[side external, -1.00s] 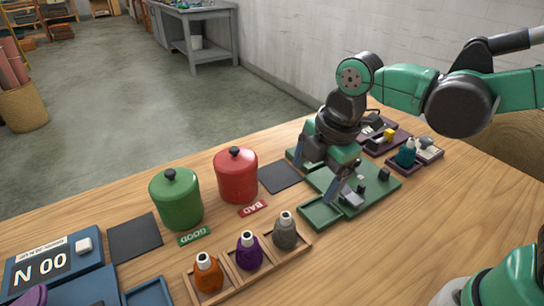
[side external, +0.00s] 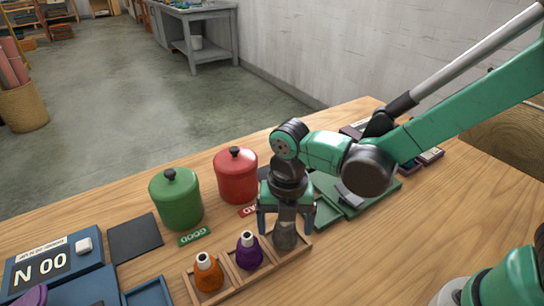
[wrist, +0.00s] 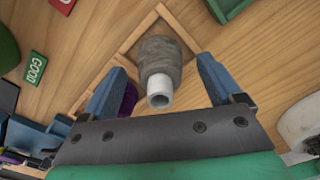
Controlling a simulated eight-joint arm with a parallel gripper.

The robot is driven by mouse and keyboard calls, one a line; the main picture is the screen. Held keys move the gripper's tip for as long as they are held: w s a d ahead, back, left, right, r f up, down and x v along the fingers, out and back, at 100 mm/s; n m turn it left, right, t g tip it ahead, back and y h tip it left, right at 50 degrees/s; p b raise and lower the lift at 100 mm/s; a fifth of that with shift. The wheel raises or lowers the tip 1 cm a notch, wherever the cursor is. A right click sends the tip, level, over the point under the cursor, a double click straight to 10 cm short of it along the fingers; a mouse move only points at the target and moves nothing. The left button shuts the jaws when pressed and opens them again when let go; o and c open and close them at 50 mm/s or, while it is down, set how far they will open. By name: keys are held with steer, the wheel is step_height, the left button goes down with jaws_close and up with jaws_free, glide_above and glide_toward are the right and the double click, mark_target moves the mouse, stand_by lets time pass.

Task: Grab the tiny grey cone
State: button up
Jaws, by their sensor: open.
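The small grey wool cone (side external: 286,238) stands upright in the far right compartment of the wooden tray (side external: 243,277). In the wrist view the grey cone (wrist: 160,55) shows its pale tube top pointing toward the camera. My gripper (side external: 285,227) is open above the compartment, pointing down, with one finger on each side of the cone. In the wrist view my gripper (wrist: 161,68) has visible gaps between both blue fingers and the cone. The arm partly hides the cone in the side view.
A purple cone (side external: 249,252) and an orange cone (side external: 208,274) stand in the neighbouring compartments. A red canister (side external: 235,177) and a green canister (side external: 175,200) stand behind the tray. A green tray (side external: 385,186) lies to the right. The wood in front is clear.

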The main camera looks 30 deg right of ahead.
jaws_close()
stand_by(0.3)
step_height(320, 180, up, 25)
stand_by(1.0)
